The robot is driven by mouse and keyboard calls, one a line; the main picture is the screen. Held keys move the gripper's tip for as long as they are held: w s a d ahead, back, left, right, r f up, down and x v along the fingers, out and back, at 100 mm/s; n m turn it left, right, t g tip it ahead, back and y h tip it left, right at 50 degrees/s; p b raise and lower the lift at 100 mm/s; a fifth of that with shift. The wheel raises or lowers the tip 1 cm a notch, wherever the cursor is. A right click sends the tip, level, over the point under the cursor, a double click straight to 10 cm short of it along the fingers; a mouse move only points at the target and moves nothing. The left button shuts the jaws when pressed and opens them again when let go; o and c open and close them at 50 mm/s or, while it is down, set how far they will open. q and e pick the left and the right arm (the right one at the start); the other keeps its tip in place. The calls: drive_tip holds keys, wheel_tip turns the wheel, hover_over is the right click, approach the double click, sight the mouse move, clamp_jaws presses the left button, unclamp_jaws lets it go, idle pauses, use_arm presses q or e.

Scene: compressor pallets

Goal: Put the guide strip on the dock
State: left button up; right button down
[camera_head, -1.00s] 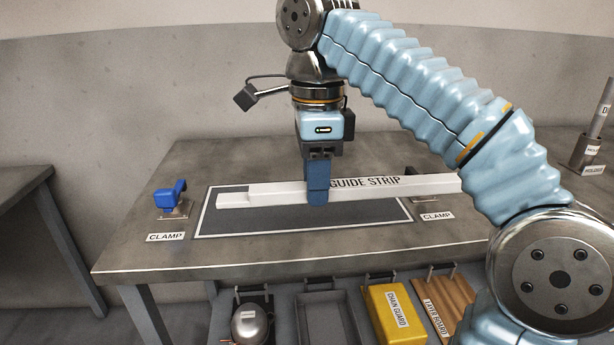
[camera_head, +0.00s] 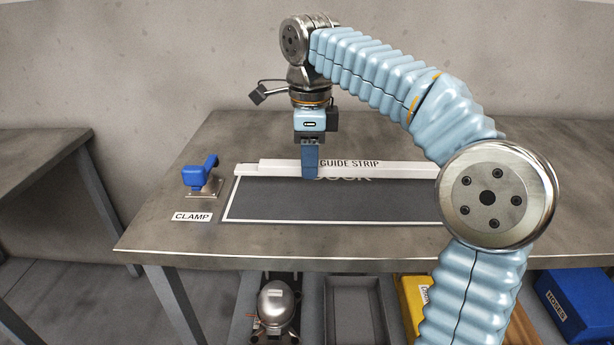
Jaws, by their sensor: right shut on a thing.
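The guide strip (camera_head: 385,169) is a long white bar with its name on it. It lies along the back edge of the dock (camera_head: 290,207), a dark mat with a white outline on the bench. My right gripper (camera_head: 310,175) is shut on the strip left of its middle, fingers pointing down. The strip covers the upper part of the dock lettering; I cannot tell whether it touches the mat. Its right end is hidden behind my right arm. My left gripper is not in view.
A blue clamp (camera_head: 201,175) stands left of the dock, with a CLAMP label (camera_head: 192,217) before it. Below the bench are a compressor (camera_head: 276,304), an empty grey tray (camera_head: 355,312), a yellow chain guard (camera_head: 412,298) and a blue hoses box (camera_head: 570,300).

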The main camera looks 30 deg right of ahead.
sight(306, 191)
drive_tip(key=shift+w+f, duration=0.2)
drive_tip(key=shift+f, duration=0.05)
drive_tip(key=shift+w+a+f+b, duration=0.1)
drive_tip(key=shift+w+f+b, duration=0.1)
drive_tip(key=shift+f, duration=0.75)
drive_tip(key=shift+w+f+b, duration=0.1)
drive_tip(key=shift+f+b, duration=0.05)
drive_tip(key=shift+f, duration=0.8)
drive_tip(key=c, duration=0.8)
unclamp_jaws()
drive_tip(key=shift+c, duration=0.2)
wheel_tip(306, 191, up, 11)
drive_tip(key=p, duration=0.2)
drive_tip(key=shift+f+p, duration=0.1)
drive_tip(key=shift+p, duration=0.25)
drive_tip(key=shift+r, duration=0.65)
